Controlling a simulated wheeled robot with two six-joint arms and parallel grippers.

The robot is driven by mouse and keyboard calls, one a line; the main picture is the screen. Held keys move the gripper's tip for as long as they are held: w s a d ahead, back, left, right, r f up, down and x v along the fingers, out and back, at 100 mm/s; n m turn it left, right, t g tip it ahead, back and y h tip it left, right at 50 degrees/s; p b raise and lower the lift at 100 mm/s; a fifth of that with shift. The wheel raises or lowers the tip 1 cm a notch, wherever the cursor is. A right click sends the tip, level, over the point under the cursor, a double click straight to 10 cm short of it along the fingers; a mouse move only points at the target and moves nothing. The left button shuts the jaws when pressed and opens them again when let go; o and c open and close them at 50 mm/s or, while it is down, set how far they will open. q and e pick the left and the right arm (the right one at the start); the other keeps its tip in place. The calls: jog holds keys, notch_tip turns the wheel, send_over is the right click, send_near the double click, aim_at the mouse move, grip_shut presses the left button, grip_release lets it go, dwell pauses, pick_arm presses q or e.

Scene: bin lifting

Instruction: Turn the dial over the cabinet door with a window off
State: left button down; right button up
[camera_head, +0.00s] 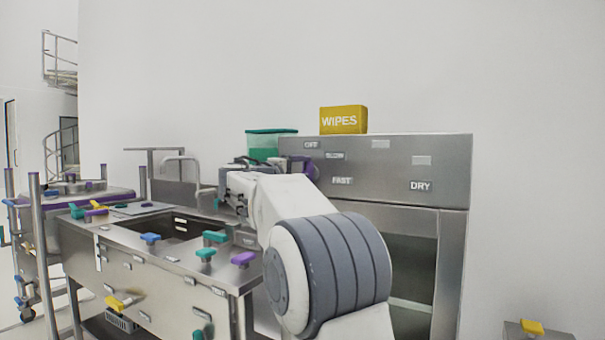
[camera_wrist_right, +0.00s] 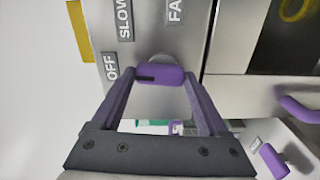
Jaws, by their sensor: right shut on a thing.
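The dial (camera_wrist_right: 165,73) is a purple bar knob on the steel front panel. My right gripper (camera_wrist_right: 161,78) is shut on it, a finger at each end. A black mark on the knob lies toward its left end, on the side of the OFF label (camera_wrist_right: 111,67). SLOW and FAST labels stand above it in the wrist view. In the head view the steel cabinet (camera_head: 455,165) stands behind my right arm, which hides much of its front. A dark window (camera_head: 412,265) shows below its panel. My left gripper is out of view.
A yellow WIPES box (camera_head: 343,120) and a green container (camera_head: 270,143) are at the back. A steel counter (camera_head: 130,262) with colored knobs is on the left. A yellow handle (camera_head: 531,326) shows at lower right. Purple handles (camera_wrist_right: 300,108) show in the wrist view.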

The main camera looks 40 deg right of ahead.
jog(key=shift+f+n, duration=0.1)
jog(key=shift+n, duration=0.5)
jog(key=o, duration=1.2)
jog(key=shift+o, duration=0.2)
jog(key=shift+a, duration=0.1)
jog(key=b+v, duration=0.1)
jog(key=v, duration=0.9)
jog(key=shift+a, duration=0.15)
